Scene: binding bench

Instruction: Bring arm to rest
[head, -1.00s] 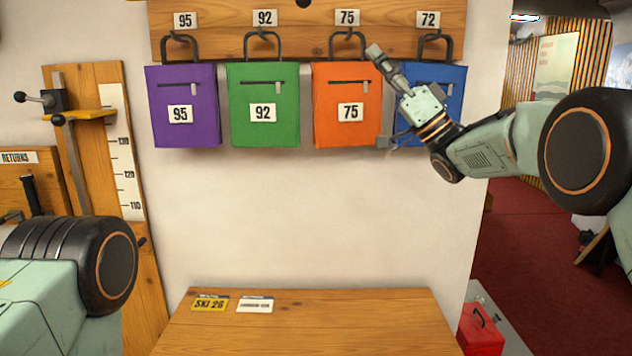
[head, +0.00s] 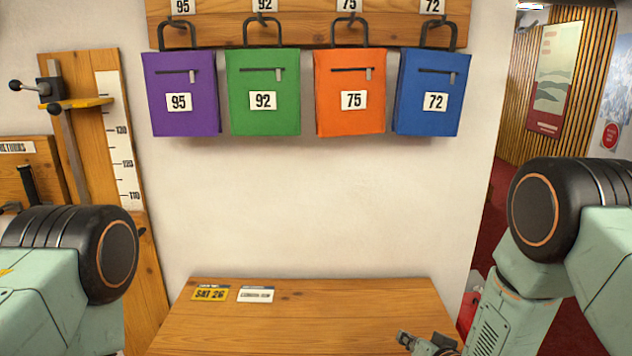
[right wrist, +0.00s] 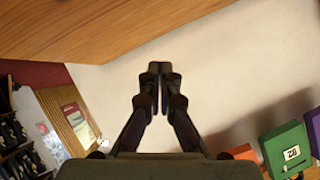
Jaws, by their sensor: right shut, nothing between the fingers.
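My right gripper (head: 408,340) is low in the head view, over the right front part of the wooden bench (head: 300,325). In the right wrist view its two dark fingers (right wrist: 153,75) meet at the tips, shut with nothing between them. My right arm bends down from the right edge of the head view. My left arm shows at the lower left, but its gripper is out of the picture.
Purple (head: 183,120), green (head: 263,115), orange (head: 350,115) and blue (head: 432,110) bags hang from hooks on a wooden rail (head: 320,30). A yellow card (head: 210,293) and a white card (head: 255,295) lie on the bench. A measuring board (head: 125,160) stands left.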

